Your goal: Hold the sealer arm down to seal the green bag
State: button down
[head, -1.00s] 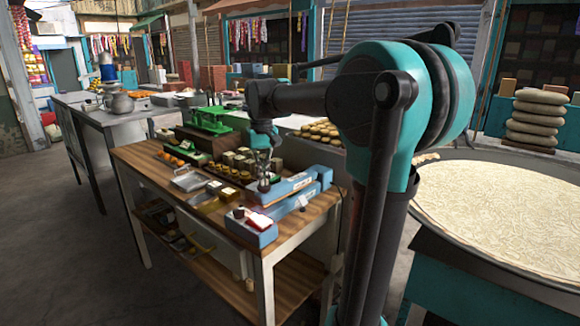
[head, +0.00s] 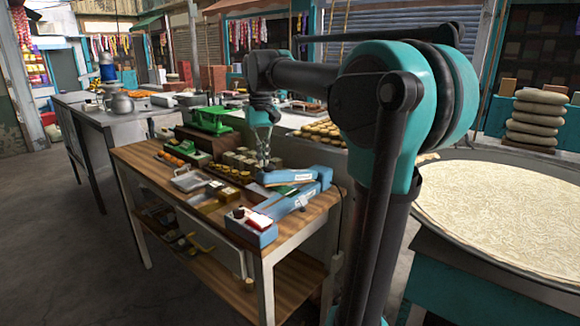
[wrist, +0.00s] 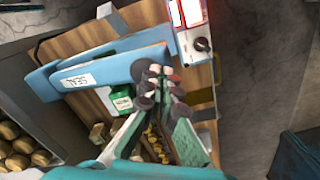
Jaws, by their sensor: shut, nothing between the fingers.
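The blue sealer (head: 262,233) stands at the near right corner of the wooden table, with a red switch on its box. Its blue sealer arm (head: 303,177) is raised at an angle above the base. In the wrist view the sealer arm (wrist: 110,68) carries a "SEAL" label. The green bag (wrist: 120,101) shows beside it, with a white label, and partly shows under the arm in the head view (head: 284,190). My gripper (head: 264,163) is shut and empty, above the free end of the sealer arm. Its fingertips (wrist: 160,86) overlap the arm's edge in the wrist view; contact cannot be told.
Small jars and blocks (head: 238,163), a metal tray (head: 190,180) and a green scale (head: 211,120) crowd the wooden table (head: 150,163) left of the sealer. A large round pan (head: 510,210) stands to the right.

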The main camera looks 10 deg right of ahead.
notch_tip(320, 180, up, 7)
jog(key=shift+r, duration=0.2)
dwell(0.8)
